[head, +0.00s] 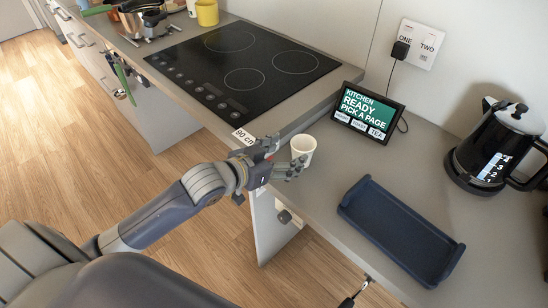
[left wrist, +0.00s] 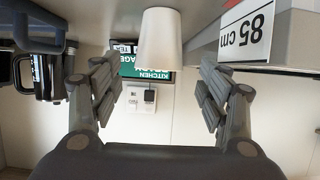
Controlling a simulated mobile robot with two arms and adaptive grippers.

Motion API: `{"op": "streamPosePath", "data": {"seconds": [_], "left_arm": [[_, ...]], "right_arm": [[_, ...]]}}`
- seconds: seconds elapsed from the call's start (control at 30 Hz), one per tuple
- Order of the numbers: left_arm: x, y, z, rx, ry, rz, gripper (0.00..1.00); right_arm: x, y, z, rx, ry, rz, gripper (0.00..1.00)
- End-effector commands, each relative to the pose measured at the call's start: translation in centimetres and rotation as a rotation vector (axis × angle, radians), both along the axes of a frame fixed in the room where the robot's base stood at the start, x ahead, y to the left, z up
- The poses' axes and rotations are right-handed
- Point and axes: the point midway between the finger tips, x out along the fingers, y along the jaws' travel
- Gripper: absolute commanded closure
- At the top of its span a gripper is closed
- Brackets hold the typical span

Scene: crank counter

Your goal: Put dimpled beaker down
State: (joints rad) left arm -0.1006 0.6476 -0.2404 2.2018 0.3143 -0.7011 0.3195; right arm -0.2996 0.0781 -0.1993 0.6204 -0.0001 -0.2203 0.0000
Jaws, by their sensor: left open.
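The white beaker (head: 303,148) stands upright on the grey counter, near its front edge and just right of the hob; dimples are too small to make out. It also shows upside down in the left wrist view (left wrist: 160,42), where its base meets the counter. My left gripper (head: 293,166) is at the beaker's near side. In the left wrist view the left gripper's fingers (left wrist: 159,82) are spread wide, with a clear gap on both sides of the beaker. My right gripper is in neither view.
A dark blue tray (head: 400,230) lies on the counter to the right. A small display (head: 368,112) stands behind the beaker and a black kettle (head: 497,145) at the far right. The black hob (head: 243,68) is to the left, with a yellow mug (head: 207,13) and a pot beyond it.

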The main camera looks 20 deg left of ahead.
Motion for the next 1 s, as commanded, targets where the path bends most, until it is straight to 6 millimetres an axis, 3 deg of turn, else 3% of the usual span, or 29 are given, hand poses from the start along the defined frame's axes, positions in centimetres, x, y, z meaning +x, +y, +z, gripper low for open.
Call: {"op": "streamPosePath", "data": {"seconds": [0.1, 0.3, 0.9, 1.0], "left_arm": [[-1.8, 0.6, 0.7, 0.001, 0.002, -0.002, 0.31], [-3.4, 1.1, 1.4, -0.001, 0.002, -0.001, 0.31], [-3.7, 1.3, 1.6, -0.001, 0.000, -0.001, 0.31], [-4.1, 1.2, 0.9, 0.006, 0.020, 0.008, 0.31]], "right_arm": [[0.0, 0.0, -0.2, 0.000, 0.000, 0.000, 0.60], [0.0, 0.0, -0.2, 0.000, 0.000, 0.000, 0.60], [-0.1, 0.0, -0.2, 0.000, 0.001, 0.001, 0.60], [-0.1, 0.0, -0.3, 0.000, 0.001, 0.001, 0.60]]}}
